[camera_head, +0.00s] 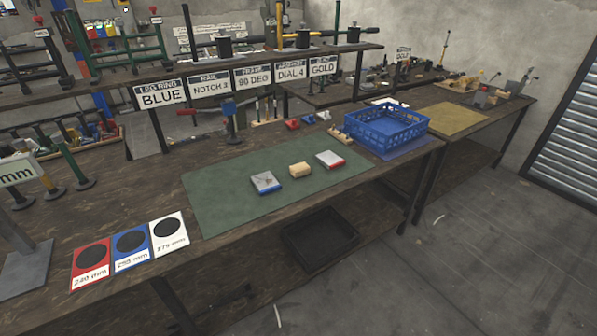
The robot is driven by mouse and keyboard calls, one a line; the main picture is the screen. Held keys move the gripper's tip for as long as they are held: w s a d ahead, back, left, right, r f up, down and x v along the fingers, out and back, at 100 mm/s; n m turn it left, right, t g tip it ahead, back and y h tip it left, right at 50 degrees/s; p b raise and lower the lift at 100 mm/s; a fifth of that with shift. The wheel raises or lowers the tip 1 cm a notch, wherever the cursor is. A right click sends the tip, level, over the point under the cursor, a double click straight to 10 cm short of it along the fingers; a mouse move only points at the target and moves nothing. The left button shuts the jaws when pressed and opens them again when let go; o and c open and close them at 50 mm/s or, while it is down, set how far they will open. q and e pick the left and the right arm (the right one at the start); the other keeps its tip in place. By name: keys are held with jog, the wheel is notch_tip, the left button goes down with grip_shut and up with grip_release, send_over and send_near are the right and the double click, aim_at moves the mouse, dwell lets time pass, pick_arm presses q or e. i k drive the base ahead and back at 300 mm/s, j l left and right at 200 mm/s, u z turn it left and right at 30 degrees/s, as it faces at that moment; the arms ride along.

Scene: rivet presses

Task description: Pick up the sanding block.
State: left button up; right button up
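A small tan block (300,170), which looks like the sanding block, lies on the green mat (225,189) on the workbench. Neither of my grippers is in view.
A blue crate (381,128) stands right of the mat. Red, blue and white cards (131,247) lie at the front left. Signs (209,88) hang from a shelf behind. A black bin (320,236) sits below the bench. The mat's left part is clear.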

aim_at(297, 170)
jog(key=i+l+u, duration=0.1)
jog(key=i+l, duration=0.15)
jog(key=i+l+u, duration=0.1)
jog(key=i+l, duration=0.2)
jog(key=i+l+u, duration=0.1)
jog(key=l, duration=0.35)
jog(key=i+l+u, duration=0.1)
jog(key=i+l, duration=0.45)
jog(key=l, duration=0.2)
jog(key=i+l+u, duration=0.15)
jog(key=i+l, duration=0.1)
jog(key=l, duration=0.1)
